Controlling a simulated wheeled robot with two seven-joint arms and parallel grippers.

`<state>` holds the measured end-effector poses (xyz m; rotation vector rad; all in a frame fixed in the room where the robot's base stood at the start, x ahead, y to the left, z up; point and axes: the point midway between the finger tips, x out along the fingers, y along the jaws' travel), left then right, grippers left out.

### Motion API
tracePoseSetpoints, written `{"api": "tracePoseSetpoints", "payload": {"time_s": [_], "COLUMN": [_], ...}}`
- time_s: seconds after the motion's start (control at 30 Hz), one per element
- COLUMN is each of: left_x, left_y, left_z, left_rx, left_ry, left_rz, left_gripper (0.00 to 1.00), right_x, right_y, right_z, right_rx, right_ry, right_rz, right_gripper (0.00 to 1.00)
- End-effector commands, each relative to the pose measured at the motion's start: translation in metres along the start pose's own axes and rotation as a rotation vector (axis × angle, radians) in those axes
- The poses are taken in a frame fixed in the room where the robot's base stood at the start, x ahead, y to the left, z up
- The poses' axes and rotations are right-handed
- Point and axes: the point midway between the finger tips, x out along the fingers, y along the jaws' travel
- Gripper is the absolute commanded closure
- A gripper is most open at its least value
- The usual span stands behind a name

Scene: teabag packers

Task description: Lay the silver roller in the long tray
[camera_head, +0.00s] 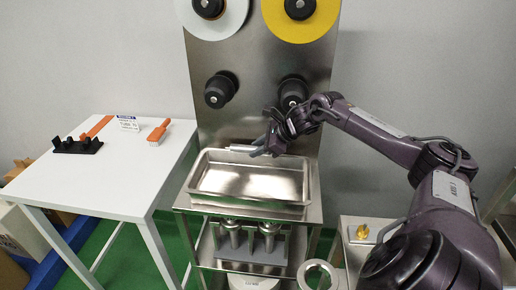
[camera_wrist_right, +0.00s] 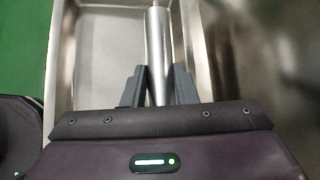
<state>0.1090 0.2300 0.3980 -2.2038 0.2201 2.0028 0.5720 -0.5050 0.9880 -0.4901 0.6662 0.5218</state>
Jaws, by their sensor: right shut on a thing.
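The silver roller (camera_wrist_right: 158,45) runs lengthwise between the two fingers of my right gripper (camera_wrist_right: 160,82), which is shut on it. In the head view the right gripper (camera_head: 264,146) is at the back rim of the long tray, and part of the roller (camera_head: 241,148) sticks out to its left. The long metal tray (camera_head: 245,201) sits on the machine's shelf and looks empty. In the right wrist view the tray floor (camera_wrist_right: 103,45) lies below and beside the roller. I cannot tell whether the roller touches the tray. My left gripper is out of view.
The machine's upright steel panel (camera_head: 262,95) stands behind the tray, with black knobs (camera_head: 220,90) and white and yellow reels (camera_head: 301,25). A white table (camera_head: 110,180) at left holds a black rack (camera_head: 77,145) and an orange brush (camera_head: 159,130). Metal cylinders (camera_head: 267,236) stand below the tray.

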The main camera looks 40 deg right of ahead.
Motion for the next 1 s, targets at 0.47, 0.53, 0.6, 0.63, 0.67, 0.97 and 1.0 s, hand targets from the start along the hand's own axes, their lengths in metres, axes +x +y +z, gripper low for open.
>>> {"api": "tracePoseSetpoints", "payload": {"time_s": [0.47,0.53,0.6,0.63,0.67,0.97,1.0], "left_x": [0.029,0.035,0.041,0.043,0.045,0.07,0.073], "left_y": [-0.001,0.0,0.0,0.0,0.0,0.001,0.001], "left_z": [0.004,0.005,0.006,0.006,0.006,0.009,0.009], "left_rx": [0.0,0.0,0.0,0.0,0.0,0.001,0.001], "left_ry": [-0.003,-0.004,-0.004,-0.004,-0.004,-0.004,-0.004], "left_rz": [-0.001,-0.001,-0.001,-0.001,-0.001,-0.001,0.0], "left_gripper": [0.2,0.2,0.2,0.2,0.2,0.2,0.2], "right_x": [0.016,0.021,0.026,0.028,0.03,0.05,0.053], "right_y": [0.007,0.008,0.01,0.011,0.012,0.019,0.02], "right_z": [-0.017,-0.022,-0.027,-0.029,-0.031,-0.051,-0.054], "right_rx": [-0.004,-0.004,-0.004,-0.004,-0.004,-0.004,-0.004], "right_ry": [-0.003,-0.004,-0.004,-0.004,-0.003,-0.004,-0.004], "right_rz": [-0.005,-0.005,-0.005,-0.005,-0.005,-0.005,-0.006], "right_gripper": [1.0,1.0,1.0,1.0,1.0,1.0,1.0]}}
